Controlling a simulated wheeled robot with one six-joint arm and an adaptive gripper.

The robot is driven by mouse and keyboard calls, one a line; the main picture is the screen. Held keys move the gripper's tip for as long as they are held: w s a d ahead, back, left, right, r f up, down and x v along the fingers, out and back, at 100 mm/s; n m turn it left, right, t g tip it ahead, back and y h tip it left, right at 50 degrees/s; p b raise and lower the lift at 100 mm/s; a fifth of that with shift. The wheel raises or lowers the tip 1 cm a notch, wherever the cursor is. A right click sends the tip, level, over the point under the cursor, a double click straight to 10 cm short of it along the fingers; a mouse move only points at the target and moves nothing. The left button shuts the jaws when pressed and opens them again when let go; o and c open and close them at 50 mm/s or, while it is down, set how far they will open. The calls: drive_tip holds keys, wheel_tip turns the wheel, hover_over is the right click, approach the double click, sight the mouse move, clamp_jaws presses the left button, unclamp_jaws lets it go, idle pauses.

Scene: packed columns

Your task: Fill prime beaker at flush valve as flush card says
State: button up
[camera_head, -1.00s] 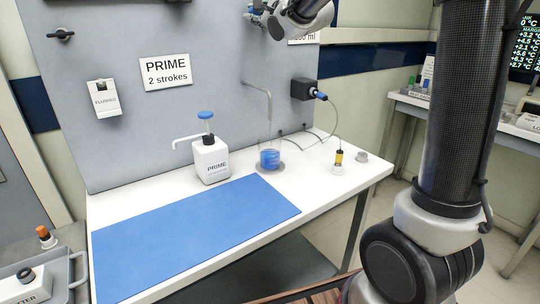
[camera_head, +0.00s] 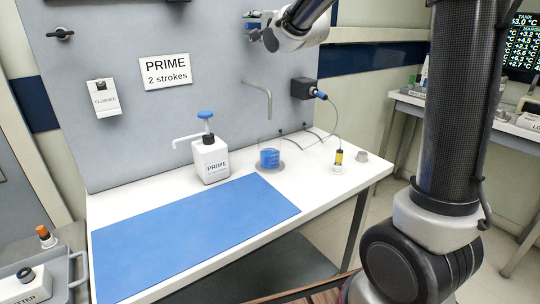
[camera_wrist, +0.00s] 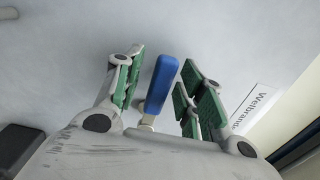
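The prime beaker (camera_head: 269,158) is clear glass and stands on the white bench under the grey spout (camera_head: 262,88), with blue liquid in its lower part. The flush valve's blue lever (camera_wrist: 161,84) shows in the wrist view between the green-padded fingers of my gripper (camera_wrist: 163,68). The fingers are open, with a gap visible on each side of the lever. In the head view my gripper (camera_head: 252,27) is up at the wall panel, above the spout. The flush card is hidden behind my arm in the head view.
A white PRIME pump bottle (camera_head: 211,158) with a blue top stands left of the beaker. A sign (camera_head: 165,72) reads "PRIME 2 strokes". A yellow-banded vial (camera_head: 338,160) and a grey cap (camera_head: 361,156) stand to the right. The blue mat (camera_head: 195,225) is bare.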

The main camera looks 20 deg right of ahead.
drive_tip(key=v, duration=0.7)
drive_tip(key=shift+r, duration=0.1)
idle(0.4)
drive_tip(key=s+d+f+n+g+h, duration=0.35)
drive_tip(key=s+f+n, duration=0.2)
drive_tip(key=f, duration=0.35)
drive_tip(key=s+d+f+n+g+h, duration=0.2)
drive_tip(key=s+d+f+n+g, duration=0.3)
drive_tip(key=f, duration=0.4)
drive_tip(key=s+d+f+n+g, duration=0.1)
drive_tip(key=s+d+n+g, duration=0.1)
drive_tip(key=s, duration=1.1)
drive_tip(key=s+d+f+n+g, duration=0.1)
drive_tip(key=s+d+n+g, duration=0.1)
drive_tip(key=s, duration=1.2)
